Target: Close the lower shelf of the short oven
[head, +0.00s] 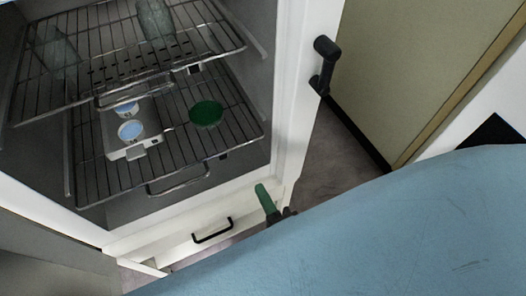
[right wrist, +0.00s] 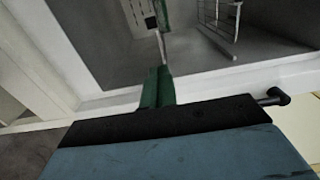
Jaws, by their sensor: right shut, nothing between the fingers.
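The short oven is the white cabinet (head: 291,110) with an open front. Its lower shelf (head: 95,185) is a wire rack with a front handle (head: 178,181), lying near the cabinet opening. How far it is pulled out is hard to tell. My right gripper (head: 263,193) is low, in front of the white lower front and to the right of the shelf handle, apart from it. In the right wrist view its green fingers (right wrist: 158,88) are together with nothing between them. A wire rack (right wrist: 219,18) shows beyond them. My left gripper is not in view.
An upper wire shelf (head: 110,70) holds glassware (head: 155,20). A white tray with blue-topped items (head: 131,130) and a green round thing (head: 206,113) are on the lower shelf. A black handle (head: 322,66) sticks out at right; a lower handle (head: 212,230) is below.

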